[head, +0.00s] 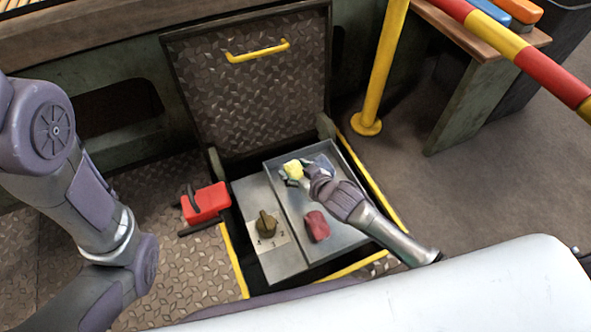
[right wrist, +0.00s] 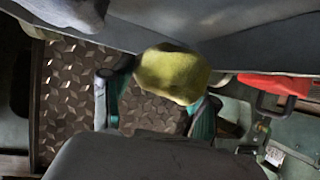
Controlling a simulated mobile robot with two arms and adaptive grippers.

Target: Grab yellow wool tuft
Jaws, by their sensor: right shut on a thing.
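The yellow wool tuft (head: 293,169) is at the far left part of the grey metal tray (head: 350,236) in the floor hatch in the head view. My right gripper (head: 292,176) is at the tuft, reaching in from the lower right. In the right wrist view the yellow tuft (right wrist: 172,73) sits between the two teal-edged fingers of my right gripper (right wrist: 158,100), which is shut on it. I cannot tell whether the tuft touches the tray. My left arm shows at the left of the head view, but its gripper is out of view.
A dark red tuft (head: 317,226) lies in the tray. A brown knob (head: 266,224) stands on a numbered plate left of it. A red box (head: 205,203) sits left of the hatch. The hatch lid (head: 250,95) stands open behind. A yellow post (head: 382,70) rises at the right.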

